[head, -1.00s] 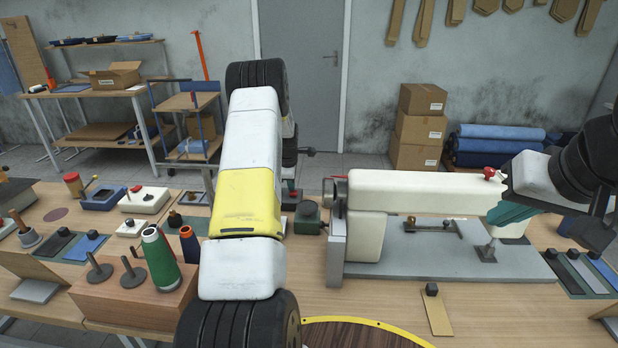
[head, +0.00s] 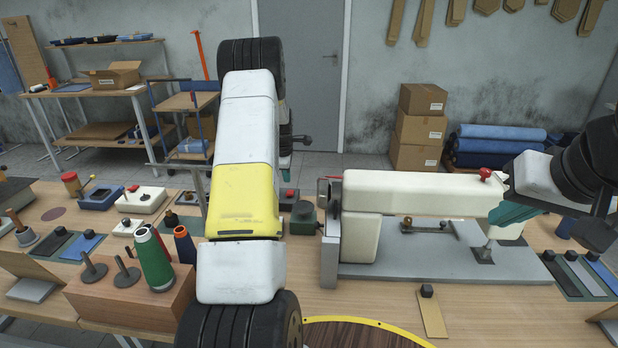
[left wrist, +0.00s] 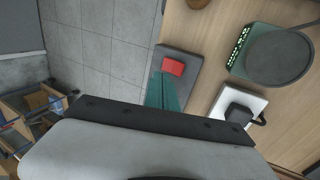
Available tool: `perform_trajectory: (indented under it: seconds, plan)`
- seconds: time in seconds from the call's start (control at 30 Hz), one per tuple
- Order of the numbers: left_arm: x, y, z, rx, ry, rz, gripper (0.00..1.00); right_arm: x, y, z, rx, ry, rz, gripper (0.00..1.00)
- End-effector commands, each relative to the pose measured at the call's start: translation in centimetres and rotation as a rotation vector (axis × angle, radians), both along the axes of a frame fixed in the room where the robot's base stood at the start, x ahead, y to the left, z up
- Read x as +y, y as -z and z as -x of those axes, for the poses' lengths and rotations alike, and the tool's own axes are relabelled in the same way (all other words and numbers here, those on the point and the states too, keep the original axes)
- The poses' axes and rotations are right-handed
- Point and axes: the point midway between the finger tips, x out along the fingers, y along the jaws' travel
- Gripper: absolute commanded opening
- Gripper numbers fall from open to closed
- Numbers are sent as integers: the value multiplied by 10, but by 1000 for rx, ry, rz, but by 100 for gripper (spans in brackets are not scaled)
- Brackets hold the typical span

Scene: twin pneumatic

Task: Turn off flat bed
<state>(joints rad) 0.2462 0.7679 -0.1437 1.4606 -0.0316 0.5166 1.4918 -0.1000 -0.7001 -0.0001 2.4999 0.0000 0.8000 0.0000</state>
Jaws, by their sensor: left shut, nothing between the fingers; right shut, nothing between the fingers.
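The flat bed sewing machine (head: 410,196), cream-coloured on a grey bed plate (head: 440,271), stands at right of centre on the bench. A dark switch box with a red button (head: 289,193) is left of it. In the left wrist view a red rocker (left wrist: 173,66) sits on a grey box (left wrist: 185,85). My left gripper (left wrist: 165,82) has its teal fingers shut and empty, tips over the rocker's near edge; contact cannot be told. In the head view my left arm mostly hides that gripper (head: 285,162). My right gripper (head: 508,214) is shut and empty by the machine's right end.
A small green round-topped unit (head: 303,214) stands between switch box and machine; it also shows in the wrist view (left wrist: 277,57). A white box with a dark knob (left wrist: 238,107) is close by. Thread cones (head: 153,259) stand on a wooden block at left.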

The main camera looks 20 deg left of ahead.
Motion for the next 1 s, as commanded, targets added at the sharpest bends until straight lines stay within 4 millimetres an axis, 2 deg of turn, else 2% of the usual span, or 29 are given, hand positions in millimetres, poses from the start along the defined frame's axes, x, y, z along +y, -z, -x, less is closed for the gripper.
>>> perform_trajectory:
  seconds: [0.03, 0.2, 0.4, 0.6, 1.0]
  plan:
    - [-1, -14, -2, -5, 2, -2, 0, 0, 0, 0, 0, 0, 0, 0]
    - [-2, -53, -1, -4, 2, -1, 0, 0, 0, 0, 0, 0, 0, 0]
    - [-2, -83, -1, -1, 2, 0, 0, 0, 0, 0, 0, 0, 0, 0]
    - [-2, -94, -1, 0, 1, 1, 0, 0, 0, 0, 0, 0, 0, 0]
    - [-2, -94, -1, 0, 1, 1, 0, 0, 0, 0, 0, 0, 0, 0]
